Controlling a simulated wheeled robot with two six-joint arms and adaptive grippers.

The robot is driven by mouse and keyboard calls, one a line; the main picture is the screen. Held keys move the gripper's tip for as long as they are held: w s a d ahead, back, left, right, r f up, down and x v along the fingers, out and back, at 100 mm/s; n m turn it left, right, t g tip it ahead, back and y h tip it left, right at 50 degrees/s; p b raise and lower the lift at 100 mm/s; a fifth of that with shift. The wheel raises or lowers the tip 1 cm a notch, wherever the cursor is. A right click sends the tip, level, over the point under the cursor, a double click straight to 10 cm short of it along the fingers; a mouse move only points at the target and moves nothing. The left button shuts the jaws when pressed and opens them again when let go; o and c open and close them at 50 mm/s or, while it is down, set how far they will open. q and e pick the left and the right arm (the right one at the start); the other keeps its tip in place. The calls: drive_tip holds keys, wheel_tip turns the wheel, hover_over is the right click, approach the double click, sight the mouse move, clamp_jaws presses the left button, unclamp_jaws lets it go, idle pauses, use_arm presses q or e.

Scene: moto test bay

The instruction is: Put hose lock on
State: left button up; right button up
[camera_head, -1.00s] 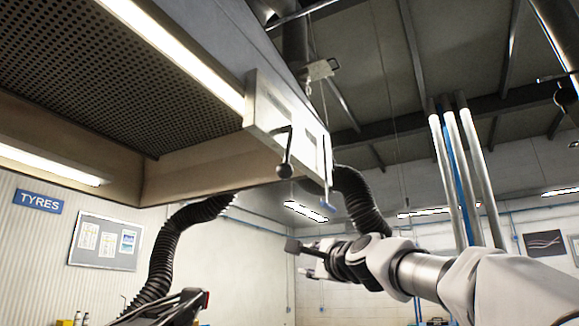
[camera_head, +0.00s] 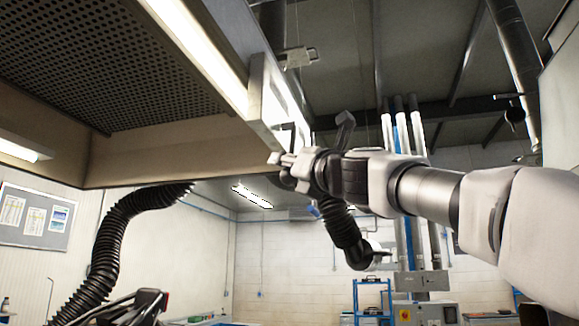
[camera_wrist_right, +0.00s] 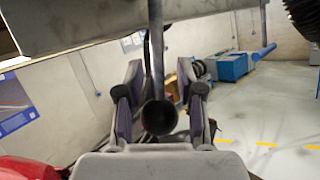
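A dark lever (camera_head: 285,126) hangs from the pale panel (camera_head: 272,100) on the end of the overhead hood. In the right wrist view its rod and round dark knob (camera_wrist_right: 159,117) hang between the two fingers. My right gripper (camera_head: 281,165) is beside the panel at the lever's lower part. Its fingers (camera_wrist_right: 159,80) stand apart on either side of the rod, with gaps visible, so it is open. I cannot tell which part is the hose lock. Black corrugated hoses hang at left (camera_head: 118,240) and behind my right arm (camera_head: 342,226). My left gripper is not in view.
The hood's perforated underside (camera_head: 110,65) fills the upper left. A dark motorcycle-like part (camera_head: 135,308) shows at bottom left. Pipes (camera_head: 403,135) and a blue shelf (camera_head: 371,300) stand behind my right arm. Blue crates (camera_wrist_right: 233,66) lie on the floor behind.

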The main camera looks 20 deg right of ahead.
drive_tip(key=shift+w+f, duration=0.1)
drive_tip(key=shift+w, duration=0.55)
drive_tip(key=s, duration=0.2)
drive_tip(key=s+d+r, duration=0.1)
drive_tip(key=c, duration=0.5)
drive_tip(key=shift+s, duration=0.3)
clamp_jaws()
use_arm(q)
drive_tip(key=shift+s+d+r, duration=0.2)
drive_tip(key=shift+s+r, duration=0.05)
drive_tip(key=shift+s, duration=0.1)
use_arm(e)
drive_tip(key=shift+w, duration=0.15)
